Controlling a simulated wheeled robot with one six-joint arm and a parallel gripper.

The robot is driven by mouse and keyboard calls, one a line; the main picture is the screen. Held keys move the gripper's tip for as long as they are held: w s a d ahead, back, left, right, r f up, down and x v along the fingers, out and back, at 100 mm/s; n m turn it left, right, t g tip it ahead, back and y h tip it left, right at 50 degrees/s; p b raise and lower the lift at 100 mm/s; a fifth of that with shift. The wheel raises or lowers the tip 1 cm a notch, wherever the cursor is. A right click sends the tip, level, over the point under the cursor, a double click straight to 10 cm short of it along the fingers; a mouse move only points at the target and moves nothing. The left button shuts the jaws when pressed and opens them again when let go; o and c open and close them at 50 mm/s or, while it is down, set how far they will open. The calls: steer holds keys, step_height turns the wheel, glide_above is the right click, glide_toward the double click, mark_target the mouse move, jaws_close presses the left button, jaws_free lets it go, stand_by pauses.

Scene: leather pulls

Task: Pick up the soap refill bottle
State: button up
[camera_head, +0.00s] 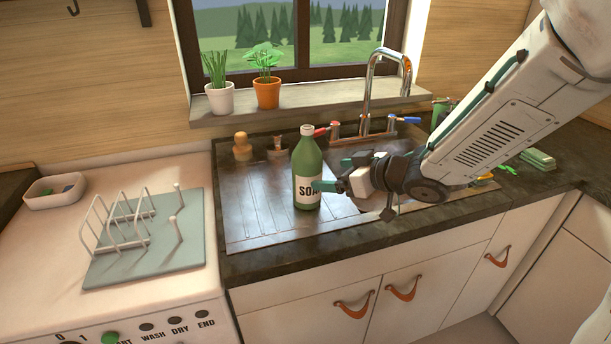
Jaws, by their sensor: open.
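The soap refill bottle (306,168) is green with a pale cap and a white label reading "SOA". It stands upright on the metal drainboard (262,212) of the sink. My gripper (328,174) comes in from the right, with its fingers open at the bottle's right side. One green fingertip overlaps the label's edge in the picture. I cannot tell whether the fingers touch the bottle or surround it. My arm hides most of the sink basin.
The faucet (368,88) rises behind the gripper, with red and blue handles. Brown stoppers (242,147) stand behind the drainboard. Potted plants (266,92) line the sill. A dish rack (140,232) sits on the white appliance at left. A green sponge (538,158) lies at right.

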mark_target(307, 175)
steer(key=shift+y, duration=0.4)
steer(key=x, duration=0.5)
steer(key=s+x, duration=0.1)
steer(key=x, duration=0.2)
steer(key=shift+w+a+f, duration=0.15)
steer(key=shift+a+f, duration=0.1)
steer(key=shift+a, duration=0.2)
steer(key=shift+r, duration=0.1)
steer(key=c, duration=1.5)
